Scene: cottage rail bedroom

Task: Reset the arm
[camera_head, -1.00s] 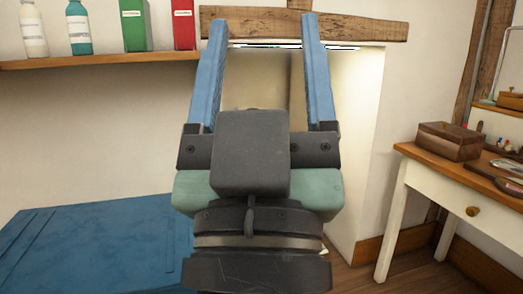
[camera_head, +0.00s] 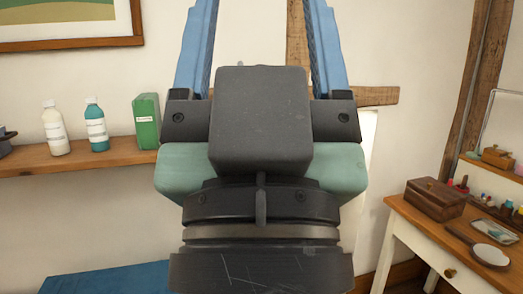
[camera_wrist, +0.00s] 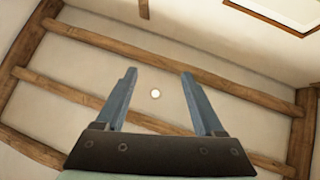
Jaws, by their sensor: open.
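My gripper (camera_wrist: 158,95) is open and empty, with its two blue fingers apart. In the head view my gripper (camera_head: 258,45) is raised in the middle of the picture, close to the camera. Its fingers point up and their tips are cut off by the top edge. The grey wrist housing hides part of the wall behind.
A wooden shelf (camera_head: 80,158) at left holds a white bottle (camera_head: 55,130), a teal bottle (camera_head: 96,126) and a green box (camera_head: 147,121). A white table (camera_head: 422,238) at right bears a brown box (camera_head: 435,197) and a hand mirror (camera_head: 491,254). A blue surface (camera_head: 110,280) is low at left.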

